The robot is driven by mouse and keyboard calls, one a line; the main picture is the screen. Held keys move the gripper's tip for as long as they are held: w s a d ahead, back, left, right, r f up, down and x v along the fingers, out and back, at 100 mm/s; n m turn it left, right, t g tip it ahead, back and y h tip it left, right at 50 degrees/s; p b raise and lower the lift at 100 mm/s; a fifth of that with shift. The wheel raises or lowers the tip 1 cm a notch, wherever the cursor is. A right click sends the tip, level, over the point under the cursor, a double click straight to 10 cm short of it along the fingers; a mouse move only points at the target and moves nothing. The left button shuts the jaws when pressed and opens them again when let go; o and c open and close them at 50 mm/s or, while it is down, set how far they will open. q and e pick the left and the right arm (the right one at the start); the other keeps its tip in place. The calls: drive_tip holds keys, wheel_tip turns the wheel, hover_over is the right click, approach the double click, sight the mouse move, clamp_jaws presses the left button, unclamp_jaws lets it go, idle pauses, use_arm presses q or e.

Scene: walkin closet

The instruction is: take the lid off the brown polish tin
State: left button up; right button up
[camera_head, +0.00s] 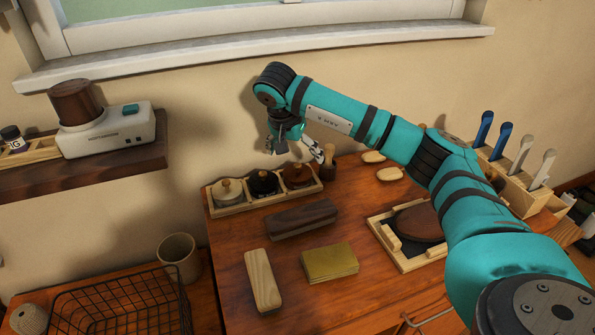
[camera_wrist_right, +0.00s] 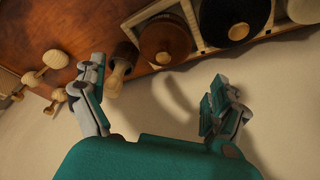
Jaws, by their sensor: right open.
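The brown polish tin (camera_head: 297,174) sits in the right compartment of a wooden tray (camera_head: 262,203) on the table, with a knobbed lid on it. It also shows in the wrist view (camera_wrist_right: 165,36) at the top, ahead of my fingers. A black tin (camera_head: 263,183) stands in the middle compartment and a pale tin (camera_head: 227,191) in the left one. My right gripper (camera_head: 295,150) is open and empty, behind the tray near the wall. In the wrist view my right gripper (camera_wrist_right: 158,74) has its fingers spread, with the brown tin beyond them and apart. My left gripper is not in view.
A small wooden-handled brush (camera_head: 329,166) stands right of the tray, close to my right gripper's fingers. A dark block (camera_head: 302,219), a pale block (camera_head: 262,280) and a yellow block (camera_head: 330,262) lie in front. The wall (camera_head: 225,120) is close behind.

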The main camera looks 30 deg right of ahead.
sight(298, 165)
drive_tip(key=shift+a+p+x, duration=0.1)
drive_tip(key=shift+p+x, duration=0.2)
drive_tip(key=shift+x, duration=1.25)
drive_tip(key=shift+a+p+x, duration=0.15)
drive_tip(key=shift+p+x, duration=0.1)
drive_tip(key=shift+x, duration=1.3)
drive_tip(key=shift+c, duration=0.2)
drive_tip(key=c, duration=0.9)
